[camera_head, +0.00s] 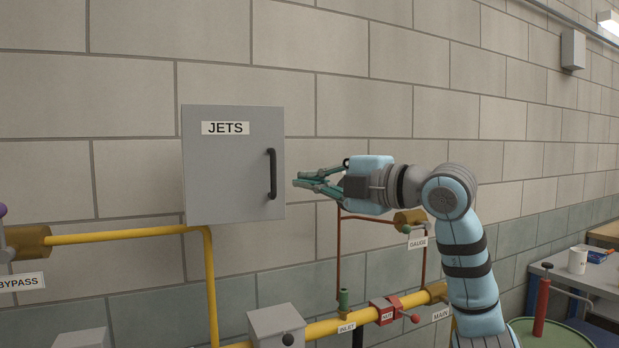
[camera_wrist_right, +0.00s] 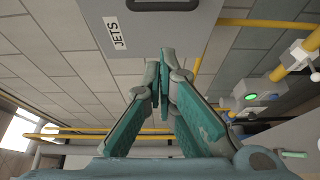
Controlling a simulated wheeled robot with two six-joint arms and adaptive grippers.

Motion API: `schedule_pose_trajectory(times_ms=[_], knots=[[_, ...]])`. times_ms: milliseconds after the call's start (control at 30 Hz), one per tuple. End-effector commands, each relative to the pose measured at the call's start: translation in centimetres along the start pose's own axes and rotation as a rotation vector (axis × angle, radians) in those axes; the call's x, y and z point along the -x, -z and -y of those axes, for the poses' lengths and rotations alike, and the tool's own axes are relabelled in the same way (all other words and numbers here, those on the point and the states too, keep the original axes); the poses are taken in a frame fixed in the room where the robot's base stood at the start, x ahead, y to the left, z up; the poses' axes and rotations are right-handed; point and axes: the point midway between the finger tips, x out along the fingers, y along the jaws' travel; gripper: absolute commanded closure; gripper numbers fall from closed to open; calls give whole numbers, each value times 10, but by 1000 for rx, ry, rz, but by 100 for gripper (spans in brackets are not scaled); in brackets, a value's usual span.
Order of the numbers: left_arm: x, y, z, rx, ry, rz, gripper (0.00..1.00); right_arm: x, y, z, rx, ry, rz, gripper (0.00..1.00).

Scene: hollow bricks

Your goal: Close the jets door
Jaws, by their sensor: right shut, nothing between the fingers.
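The grey JETS door (camera_head: 225,165) is on a box on the block wall, left of centre in the head view. It bears a white JETS label (camera_head: 225,128) and a black upright handle (camera_head: 272,174) near its right edge. It looks flat against its box, with no gap visible. My right gripper (camera_head: 297,183) is shut and empty, just right of the door edge and level with the handle's lower part, apart from it. In the wrist view the door (camera_wrist_right: 185,38) and handle (camera_wrist_right: 162,4) lie beyond the closed fingertips (camera_wrist_right: 160,62). My left gripper is not in view.
Yellow pipes (camera_head: 130,234) run below and left of the box. A red pipe with a gauge valve (camera_head: 409,218), a green-capped inlet (camera_head: 344,298) and a red valve (camera_head: 386,310) stand below my right arm. A bench with a white mug (camera_head: 577,260) is at right.

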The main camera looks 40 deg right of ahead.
Motion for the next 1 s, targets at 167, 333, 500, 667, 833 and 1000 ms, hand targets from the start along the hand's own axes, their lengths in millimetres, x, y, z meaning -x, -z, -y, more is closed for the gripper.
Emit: schedule_pose_trajectory(times_ms=[167,333,500,667,833,1000], knots=[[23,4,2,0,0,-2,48,-40,2,-6,-3,2,-8,100],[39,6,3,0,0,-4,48,-75,2,-5,-3,3,-7,100],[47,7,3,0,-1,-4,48,-92,-19,-4,-1,2,-4,100],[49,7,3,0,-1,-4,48,-100,-26,-2,1,1,-4,100],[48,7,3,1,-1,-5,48,-100,-27,-1,2,0,-5,100],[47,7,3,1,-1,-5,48,-98,-32,0,2,1,3,100]])
